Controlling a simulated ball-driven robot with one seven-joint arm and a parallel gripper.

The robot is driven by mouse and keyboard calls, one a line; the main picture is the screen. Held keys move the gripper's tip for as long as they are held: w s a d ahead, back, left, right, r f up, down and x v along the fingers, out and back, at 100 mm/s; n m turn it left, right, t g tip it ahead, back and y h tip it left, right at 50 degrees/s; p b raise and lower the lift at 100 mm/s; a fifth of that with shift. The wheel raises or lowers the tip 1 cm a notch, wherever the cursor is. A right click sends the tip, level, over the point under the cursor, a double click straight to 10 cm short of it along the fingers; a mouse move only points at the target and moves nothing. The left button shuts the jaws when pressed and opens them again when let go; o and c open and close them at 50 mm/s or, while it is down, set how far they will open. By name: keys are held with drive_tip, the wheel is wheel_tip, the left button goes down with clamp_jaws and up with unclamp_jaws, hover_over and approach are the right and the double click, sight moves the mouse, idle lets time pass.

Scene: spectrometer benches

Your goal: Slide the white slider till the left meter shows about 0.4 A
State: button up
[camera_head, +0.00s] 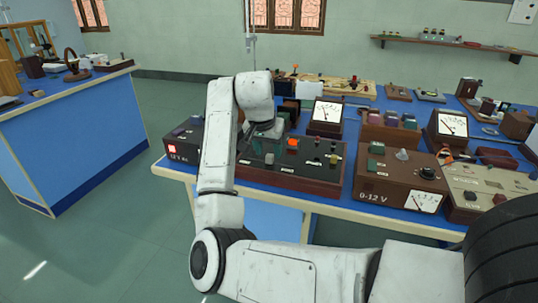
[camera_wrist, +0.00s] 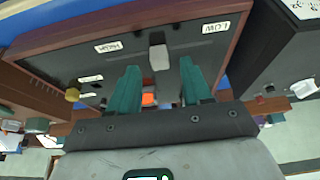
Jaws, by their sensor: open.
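The slider knob (camera_wrist: 158,57), pale grey-white, stands on a black panel (camera_wrist: 190,40) with a brown wooden frame. My gripper (camera_wrist: 158,66) is open, its two teal fingers pointing at the panel. The knob lies between the fingertips, with visible gaps on both sides; contact is not seen. In the head view the panel box (camera_head: 318,179) sits at the bench's front edge, and my arm partly hides its left end. The left meter (camera_head: 326,112) stands behind the box, white-faced in a dark case; its needle is too small to read.
An orange knob (camera_head: 293,142) rises from the panel. A 12 V box (camera_head: 183,146) stands left of it, and a brown 0-12 V supply (camera_head: 385,190) stands close on the right. A second meter (camera_head: 452,125) is farther right. The bench is crowded.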

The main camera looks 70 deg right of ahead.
sight(270, 158)
drive_tip(key=shift+x, duration=1.15)
drive_tip(key=shift+c, duration=0.4)
clamp_jaws()
